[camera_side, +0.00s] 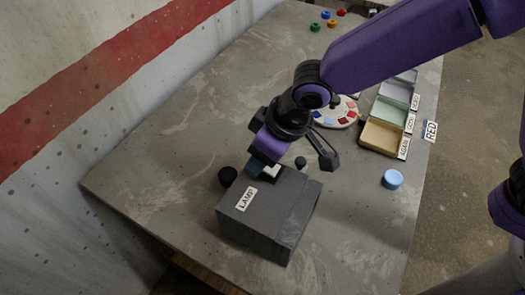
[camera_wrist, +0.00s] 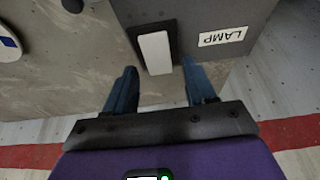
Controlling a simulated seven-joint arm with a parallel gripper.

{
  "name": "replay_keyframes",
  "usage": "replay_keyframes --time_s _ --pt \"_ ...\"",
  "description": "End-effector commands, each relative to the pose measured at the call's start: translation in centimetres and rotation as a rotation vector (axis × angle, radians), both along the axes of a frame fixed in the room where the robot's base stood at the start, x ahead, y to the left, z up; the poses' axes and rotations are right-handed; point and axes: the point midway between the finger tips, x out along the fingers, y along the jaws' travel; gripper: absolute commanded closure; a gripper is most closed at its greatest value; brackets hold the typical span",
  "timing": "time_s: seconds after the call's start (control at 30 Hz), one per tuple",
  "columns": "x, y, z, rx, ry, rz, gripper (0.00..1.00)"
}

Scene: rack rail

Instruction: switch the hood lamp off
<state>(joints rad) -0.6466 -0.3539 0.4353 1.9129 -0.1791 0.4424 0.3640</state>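A dark grey box (camera_side: 262,220) with a LAMP label (camera_side: 244,199) stands on the near part of the table. The box (camera_wrist: 215,15) and its label (camera_wrist: 222,36) also show in the wrist view. A white rocker switch (camera_wrist: 155,53) in a black frame sits on the box beside the label. Which way it is tipped I cannot tell. My gripper (camera_wrist: 159,66) is open, with its blue fingers apart and nothing between them but the view of the rocker's lower end. In the side view my gripper (camera_side: 262,170) is at the box's far top edge; contact is unclear.
A blue cylinder (camera_side: 392,179) stands to the right. Open trays (camera_side: 383,135), a round palette (camera_side: 337,113) and several coloured pieces (camera_side: 328,15) lie farther back. The table's left is clear.

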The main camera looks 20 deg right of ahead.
Motion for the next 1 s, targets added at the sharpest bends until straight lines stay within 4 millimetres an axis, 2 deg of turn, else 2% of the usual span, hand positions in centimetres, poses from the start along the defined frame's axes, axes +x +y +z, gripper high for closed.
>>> replay_keyframes --time_s 0.23,0.37,0.47,1.0 --pt "-0.1 0.0 0.2 0.000 0.000 0.000 0.45" --pt "-0.3 -0.2 1.2 0.003 -0.001 0.000 0.45" --pt "-0.6 -0.5 2.6 0.004 -0.003 0.000 0.45" --pt "-3.4 -3.3 12.8 0.005 -0.002 0.001 0.45"
